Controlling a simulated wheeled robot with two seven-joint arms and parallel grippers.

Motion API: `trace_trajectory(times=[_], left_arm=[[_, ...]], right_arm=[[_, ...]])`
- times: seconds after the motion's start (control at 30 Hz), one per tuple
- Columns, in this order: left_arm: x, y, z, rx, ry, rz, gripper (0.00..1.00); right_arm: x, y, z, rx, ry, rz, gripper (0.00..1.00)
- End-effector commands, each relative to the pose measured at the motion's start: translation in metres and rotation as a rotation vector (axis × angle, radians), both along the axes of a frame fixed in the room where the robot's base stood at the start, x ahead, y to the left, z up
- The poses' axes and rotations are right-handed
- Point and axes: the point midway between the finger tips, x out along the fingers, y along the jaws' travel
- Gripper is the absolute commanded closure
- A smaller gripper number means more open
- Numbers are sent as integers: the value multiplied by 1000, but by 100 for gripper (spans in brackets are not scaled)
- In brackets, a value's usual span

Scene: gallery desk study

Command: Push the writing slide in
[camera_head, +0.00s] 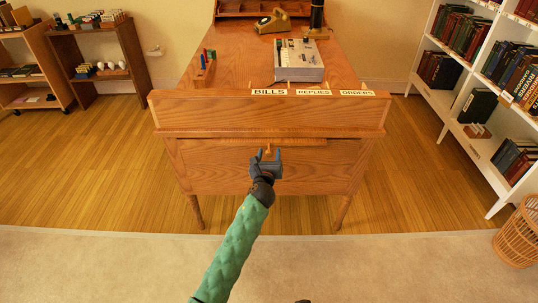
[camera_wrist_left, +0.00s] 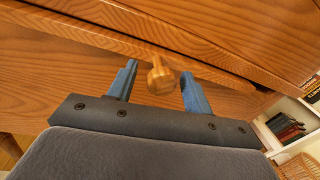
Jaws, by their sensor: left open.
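The wooden desk (camera_head: 200,162) stands ahead of me. The writing slide (camera_head: 300,142) shows as a thin wooden edge under the label ledge, and it seems to stick out a little. A small wooden knob (camera_wrist_left: 160,78) is on its front; it also shows in the head view (camera_head: 269,149). My left gripper (camera_head: 267,155) is at the front of the desk, level with the knob. In the left wrist view its two blue fingers (camera_wrist_left: 156,88) are open on either side of the knob, with gaps visible.
The ledge carries labels BILLS (camera_head: 269,92), REPLIES and ORDERS. White bookshelves (camera_head: 447,98) and a wicker basket (camera_head: 518,235) stand right. Carpet before the desk is clear.

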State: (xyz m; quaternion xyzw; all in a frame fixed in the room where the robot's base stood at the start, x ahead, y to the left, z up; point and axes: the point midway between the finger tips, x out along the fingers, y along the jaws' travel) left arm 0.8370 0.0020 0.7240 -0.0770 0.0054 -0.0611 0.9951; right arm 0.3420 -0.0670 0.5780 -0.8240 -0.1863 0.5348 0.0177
Motion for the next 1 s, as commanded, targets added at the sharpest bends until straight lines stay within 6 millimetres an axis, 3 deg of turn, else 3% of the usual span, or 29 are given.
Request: trace_trajectory(times=[0.17,0.43,0.67,1.0], left_arm=[[0,0,0,0,0,0,50],[0,0,0,-1,0,-1,100],[3,0,0,0,-1,-1,100],[40,-1,1,-1,-2,-2,100]], right_arm=[[0,0,0,0,-1,0,35],[-4,0,-6,-1,10,0,35],[-5,0,-7,-1,11,0,35],[1,1,-8,3,-7,-3,35]])
